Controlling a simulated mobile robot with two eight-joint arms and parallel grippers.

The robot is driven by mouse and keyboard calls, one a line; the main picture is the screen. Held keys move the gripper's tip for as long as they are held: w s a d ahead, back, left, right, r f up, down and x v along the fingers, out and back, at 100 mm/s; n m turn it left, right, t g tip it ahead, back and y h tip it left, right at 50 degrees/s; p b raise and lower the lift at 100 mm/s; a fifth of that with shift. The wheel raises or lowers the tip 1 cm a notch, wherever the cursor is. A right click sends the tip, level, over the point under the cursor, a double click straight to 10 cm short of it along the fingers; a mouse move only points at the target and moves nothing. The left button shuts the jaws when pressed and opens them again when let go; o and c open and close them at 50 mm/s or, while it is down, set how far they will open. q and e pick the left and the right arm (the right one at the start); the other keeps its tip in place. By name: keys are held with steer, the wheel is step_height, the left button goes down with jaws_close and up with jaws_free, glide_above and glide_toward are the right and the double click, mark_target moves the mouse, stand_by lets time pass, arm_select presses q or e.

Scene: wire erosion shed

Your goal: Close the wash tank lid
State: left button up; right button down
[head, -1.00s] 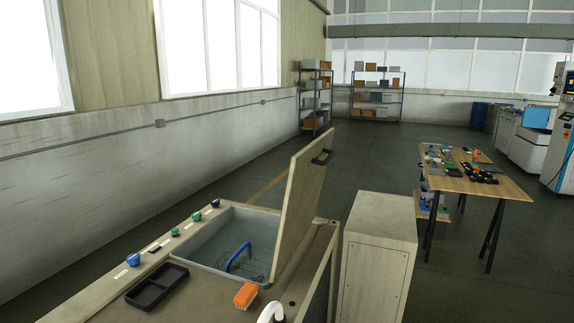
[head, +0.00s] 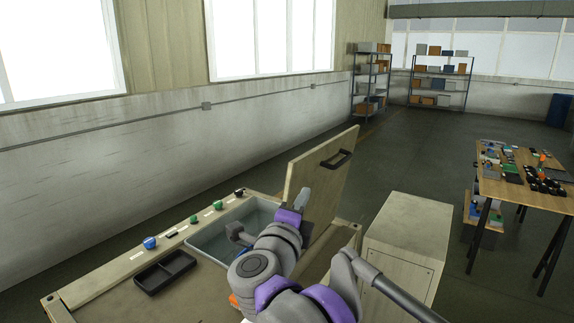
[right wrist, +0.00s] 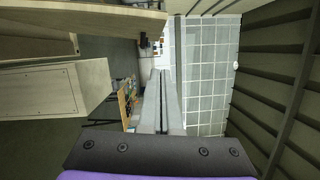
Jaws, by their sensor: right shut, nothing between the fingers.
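The wash tank lid (head: 322,172) is a beige panel standing open, slightly tilted, at the right side of the grey tank basin (head: 205,245). My right arm reaches in from the lower right in the head view, covering part of the basin and the lid's lower part. My right gripper (head: 303,195) is shut and empty in front of the lid; I cannot tell if it touches it. Its closed grey fingers (right wrist: 160,75) show in the right wrist view, with a beige panel (right wrist: 80,20), probably the lid, above left. My left gripper is not in view.
A black divided tray (head: 165,271) and several coloured knobs lie along the tank's left side. A beige cabinet (head: 405,245) stands close right of the lid. A cluttered wooden table (head: 525,190) is farther right. Open floor lies between.

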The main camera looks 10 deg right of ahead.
mark_target(300, 170)
steer(key=shift+w+r+m+g, duration=0.15)
steer(key=shift+m+g, duration=0.15)
steer(key=shift+m, duration=0.1)
steer(key=w+d, duration=0.1)
steer(key=w, duration=0.2)
steer(key=w+p, duration=0.1)
steer(key=w, duration=0.3)
steer(key=w+d+r+p, duration=0.1)
steer(key=w, duration=0.3)
steer(key=shift+d, duration=0.3)
steer(key=shift+s, duration=0.1)
